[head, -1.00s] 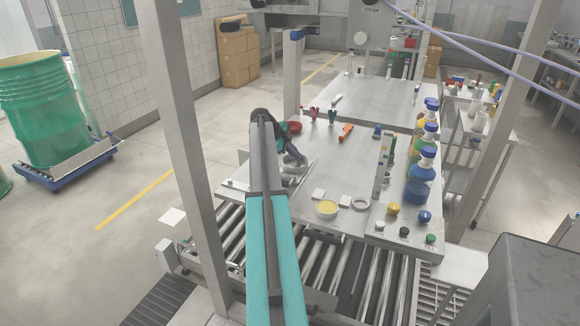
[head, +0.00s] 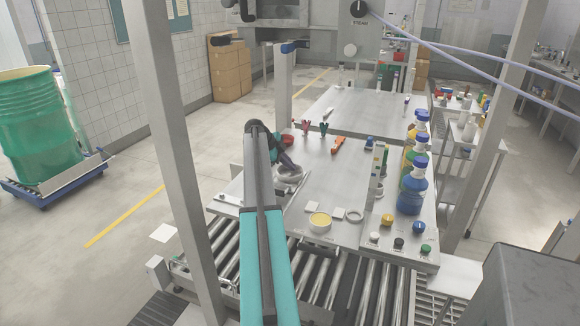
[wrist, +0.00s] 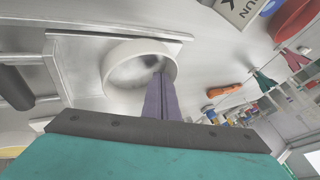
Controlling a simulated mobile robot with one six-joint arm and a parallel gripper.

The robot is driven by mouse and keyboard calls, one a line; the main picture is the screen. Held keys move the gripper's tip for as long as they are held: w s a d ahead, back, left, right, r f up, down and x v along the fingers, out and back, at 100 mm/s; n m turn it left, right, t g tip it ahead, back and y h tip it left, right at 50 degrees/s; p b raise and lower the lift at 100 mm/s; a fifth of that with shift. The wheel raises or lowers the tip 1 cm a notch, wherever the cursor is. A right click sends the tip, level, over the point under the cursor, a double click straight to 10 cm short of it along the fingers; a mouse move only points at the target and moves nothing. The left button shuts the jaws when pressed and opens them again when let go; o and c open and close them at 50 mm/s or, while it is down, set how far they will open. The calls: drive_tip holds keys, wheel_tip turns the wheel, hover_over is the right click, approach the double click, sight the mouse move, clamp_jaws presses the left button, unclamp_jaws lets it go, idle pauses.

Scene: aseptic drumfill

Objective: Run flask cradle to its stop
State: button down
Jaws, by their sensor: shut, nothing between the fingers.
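The flask cradle looks to be the pale round ring (head: 290,174) on the left part of the bench, beside a thin metal rail. In the wrist view the cradle (wrist: 112,68) is a white, open-topped ring on a metal plate with a raised straight edge. My gripper (wrist: 160,80) is shut, with its purple-grey fingers together and empty. Its tips overlap the right side of the ring's rim; I cannot tell whether they touch it or reach inside. In the head view my arm hides part of the cradle's surroundings. I cannot make out the stop.
A yellow-filled bowl (head: 320,222), a grey ring (head: 353,215) and an orange tool (head: 338,145) lie on the bench. Blue-capped bottles (head: 412,190) line its right side, with knobs (head: 388,221) in front. A red bowl (wrist: 295,18) is near my gripper's right. Rollers (head: 350,275) run below the front edge.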

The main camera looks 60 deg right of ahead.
drive_tip(key=shift+a, duration=0.7)
drive_tip(key=a+b, duration=0.1)
drive_tip(key=a, duration=0.1)
drive_tip(key=shift+s+a, duration=0.15)
drive_tip(key=shift+a, duration=0.2)
drive_tip(key=b+v, duration=0.1)
drive_tip(key=v, duration=0.8)
drive_tip(key=shift+r+b, duration=0.3)
drive_tip(key=shift+r, duration=0.2)
